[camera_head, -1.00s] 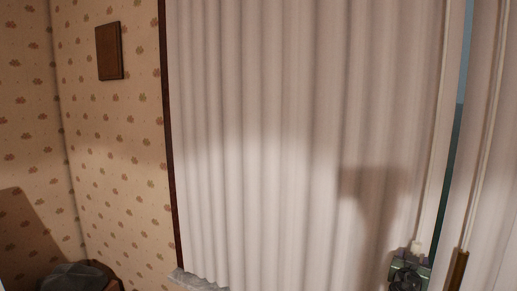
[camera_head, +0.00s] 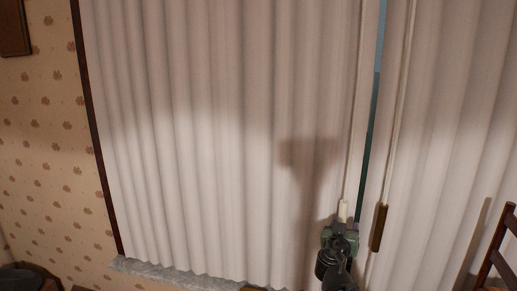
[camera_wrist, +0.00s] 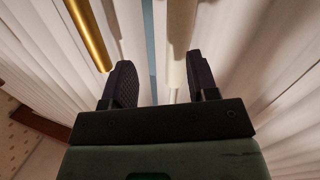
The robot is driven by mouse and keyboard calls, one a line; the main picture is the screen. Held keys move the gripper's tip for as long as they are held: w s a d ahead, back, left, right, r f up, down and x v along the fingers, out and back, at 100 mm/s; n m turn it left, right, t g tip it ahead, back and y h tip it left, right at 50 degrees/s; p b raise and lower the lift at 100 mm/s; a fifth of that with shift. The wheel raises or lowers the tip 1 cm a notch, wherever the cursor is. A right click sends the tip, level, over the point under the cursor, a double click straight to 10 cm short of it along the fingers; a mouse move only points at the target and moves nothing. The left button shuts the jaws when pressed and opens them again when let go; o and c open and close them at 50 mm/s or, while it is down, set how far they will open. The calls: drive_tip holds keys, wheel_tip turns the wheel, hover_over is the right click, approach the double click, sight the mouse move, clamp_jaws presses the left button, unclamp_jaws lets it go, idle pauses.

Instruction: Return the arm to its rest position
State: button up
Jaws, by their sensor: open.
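My gripper (camera_wrist: 163,78) is open in the wrist view, its two dark ridged fingers apart. A pale rod (camera_wrist: 179,40) shows between the fingers or just beyond them; I cannot tell if it touches one. No held object shows. In the head view my gripper (camera_head: 341,228) points upward in front of the white curtains, near the lower end of the pale rod (camera_head: 344,208). Its fingertips are small and unclear there. My arm runs down out of the frame below it.
White pleated curtains (camera_head: 215,140) stand close behind my gripper, with a narrow blue-green gap (camera_head: 370,130). A gold-brown handle (camera_head: 379,228) hangs just right. A grey sill (camera_head: 170,270) lies below. A wooden chair (camera_head: 497,250) is at lower right, a dark object (camera_head: 25,278) at lower left.

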drive_tip(key=s+d+f+g, duration=0.4)
drive_tip(key=s+f+g, duration=0.7)
drive_tip(key=s+f, duration=0.15)
drive_tip(key=s+a+f+n+g+y, duration=0.1)
drive_tip(key=s+a+f+g+y, duration=0.1)
drive_tip(key=s, duration=0.3)
drive_tip(key=s+a+f+n+g+y, duration=0.1)
drive_tip(key=s+a+f+g+y, duration=0.1)
drive_tip(key=s+a+g+y, duration=0.1)
drive_tip(key=s+a+y, duration=0.1)
drive_tip(key=s+y, duration=0.1)
drive_tip(key=shift+s+n, duration=0.35)
drive_tip(key=shift+n, duration=0.05)
drive_tip(key=shift+f, duration=0.1)
